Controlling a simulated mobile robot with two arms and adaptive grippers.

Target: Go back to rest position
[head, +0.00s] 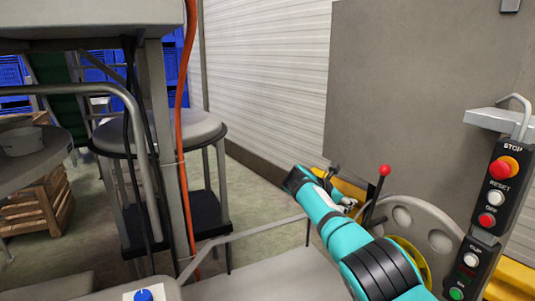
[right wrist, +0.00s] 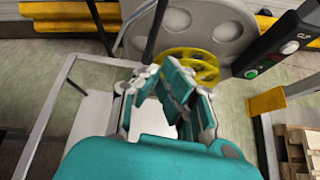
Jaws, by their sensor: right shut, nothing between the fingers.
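My right gripper (right wrist: 166,74) is shut and empty in the right wrist view, with its fingers pointing toward the grey disc plate and yellow wheel. In the head view my teal right arm reaches in from the lower right, and the gripper (head: 344,204) is partly hidden by the wrist. A lever with a red knob (head: 384,170) stands just right of the gripper in the head view. Its dark rod (right wrist: 155,32) shows beyond the fingers in the right wrist view; I cannot tell whether they touch. My left gripper is not in view.
A control box (head: 497,190) with STOP and RESET buttons stands at right. A yellow wheel (right wrist: 190,64) sits on the grey disc plate (right wrist: 218,32). An orange cable (head: 180,95) hangs at left, near a round stool-like stand (head: 190,128). Floor shows clear before the back wall.

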